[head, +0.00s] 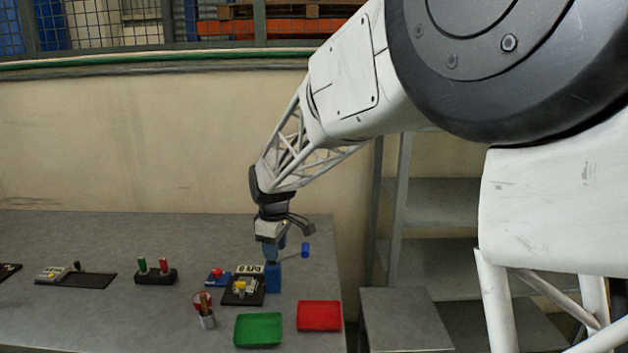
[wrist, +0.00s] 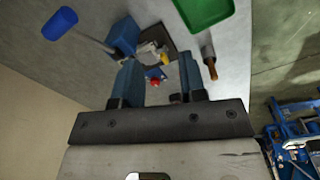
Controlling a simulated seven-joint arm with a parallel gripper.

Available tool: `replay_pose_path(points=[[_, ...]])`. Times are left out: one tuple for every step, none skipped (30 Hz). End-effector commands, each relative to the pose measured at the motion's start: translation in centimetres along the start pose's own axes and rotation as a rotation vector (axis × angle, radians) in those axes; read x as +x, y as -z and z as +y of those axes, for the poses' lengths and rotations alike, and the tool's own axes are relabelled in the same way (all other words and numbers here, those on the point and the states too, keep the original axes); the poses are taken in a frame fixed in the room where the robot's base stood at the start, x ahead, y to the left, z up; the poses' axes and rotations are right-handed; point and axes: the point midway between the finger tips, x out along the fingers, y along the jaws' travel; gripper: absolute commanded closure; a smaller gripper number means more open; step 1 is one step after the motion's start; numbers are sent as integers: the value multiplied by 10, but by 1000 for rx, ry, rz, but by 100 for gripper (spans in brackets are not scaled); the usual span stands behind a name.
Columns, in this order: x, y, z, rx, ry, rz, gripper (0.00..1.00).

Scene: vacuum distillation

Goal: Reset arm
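My gripper (wrist: 160,85) has its two blue fingers spread apart in the wrist view, with nothing seen between the tips. In the head view my gripper (head: 276,247) hangs over the right part of the grey table, above or close to a blue block (head: 273,277). In the wrist view a red knob (wrist: 154,83) shows beyond the gap between the fingers. A rod with a blue handle (head: 305,250) sticks out to the right near the blue block; the handle also shows in the wrist view (wrist: 60,23).
A dark device with a "0 kPa" display (head: 250,269) stands beside the block. A green tray (head: 258,330), a red tray (head: 320,316) and a cup with tools (head: 207,320) are nearer the front. A black rack with red and green handles (head: 155,276) stands left. Table's left-front is clear.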

Motion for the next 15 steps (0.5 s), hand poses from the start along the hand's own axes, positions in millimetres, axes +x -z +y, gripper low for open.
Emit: replay_pose_path(points=[[-9, -16, -4, 36, -6, 4, 62], [-14, -25, -6, 58, -9, 6, 62], [-19, -36, -9, 88, -12, 8, 62], [-23, -45, -12, 110, -14, 10, 62], [-28, -53, -15, 132, -18, 12, 62], [-33, -64, -18, 163, -21, 14, 62], [-37, -73, -21, 185, -24, 17, 62], [-40, -81, -25, 207, -26, 18, 62], [-45, -92, -29, 236, -30, 21, 62], [-48, -101, -33, 260, -32, 23, 62], [-51, -109, -36, 281, -35, 25, 62], [-55, -120, -41, 311, -38, 28, 62], [-58, -128, -45, 333, -41, 30, 62], [-61, -136, -49, 356, -44, 33, 62], [-65, -146, -54, 386, -47, 35, 62]])
